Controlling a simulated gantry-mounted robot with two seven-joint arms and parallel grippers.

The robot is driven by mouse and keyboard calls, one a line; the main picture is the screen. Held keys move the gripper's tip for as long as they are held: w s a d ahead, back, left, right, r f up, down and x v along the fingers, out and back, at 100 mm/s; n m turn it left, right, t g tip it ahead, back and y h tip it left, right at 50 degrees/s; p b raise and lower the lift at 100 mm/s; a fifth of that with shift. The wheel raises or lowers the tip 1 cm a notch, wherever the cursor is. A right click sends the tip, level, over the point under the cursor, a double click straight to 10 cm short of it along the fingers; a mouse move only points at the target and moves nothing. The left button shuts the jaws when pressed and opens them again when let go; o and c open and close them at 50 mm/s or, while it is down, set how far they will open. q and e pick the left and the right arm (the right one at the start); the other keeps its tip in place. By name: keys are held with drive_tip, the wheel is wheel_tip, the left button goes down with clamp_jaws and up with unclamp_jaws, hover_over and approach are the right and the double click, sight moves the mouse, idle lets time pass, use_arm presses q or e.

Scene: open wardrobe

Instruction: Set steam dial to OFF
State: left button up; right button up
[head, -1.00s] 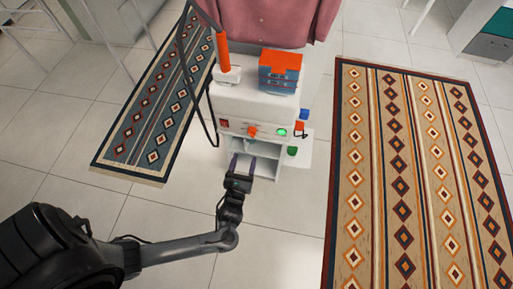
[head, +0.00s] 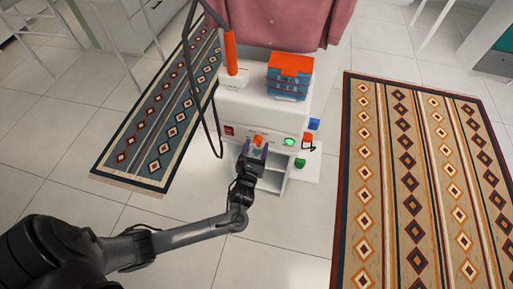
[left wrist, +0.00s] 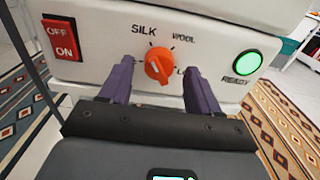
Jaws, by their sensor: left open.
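The steam dial is an orange knob (left wrist: 158,67) on the front panel of a white steamer unit (head: 250,108). In the left wrist view the labels SILK and WOOL show above it; other labels around it are partly hidden by my fingers. The knob also shows small in the head view (head: 258,140). My left gripper (left wrist: 158,82) is open, with its purple fingers on either side of the knob, at or just short of it. I cannot tell whether they touch it. The left gripper also shows in the head view (head: 255,152). My right gripper is not in view.
A red OFF/ON switch (left wrist: 63,38) is left of the dial, and a lit green READY button (left wrist: 242,62) is right of it. A blue container with an orange lid (head: 290,76) and an orange-handled wand (head: 230,55) are on top. A pink garment (head: 285,22) hangs behind.

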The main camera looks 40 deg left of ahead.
use_arm(q)
drive_tip(key=shift+w+a, duration=0.25)
drive_tip(key=shift+w, duration=0.1)
drive_tip(key=c, duration=1)
drive_tip(key=shift+r+n+p, duration=0.25)
drive_tip(key=shift+n+p, duration=1.05)
drive_tip(key=shift+p, duration=0.25)
drive_tip(key=shift+c, duration=0.2)
drive_tip(key=n+p, duration=0.2)
drive_tip(key=shift+n, duration=0.3)
drive_tip(key=n+p, duration=0.2)
drive_tip(key=n, duration=0.2)
drive_tip(key=shift+f+n, duration=0.1)
drive_tip(key=shift+n, duration=0.2)
drive_tip(key=n+p, duration=0.1)
drive_tip(key=n, duration=0.3)
drive_tip(key=shift+d, duration=0.1)
drive_tip(key=shift+p, duration=0.3)
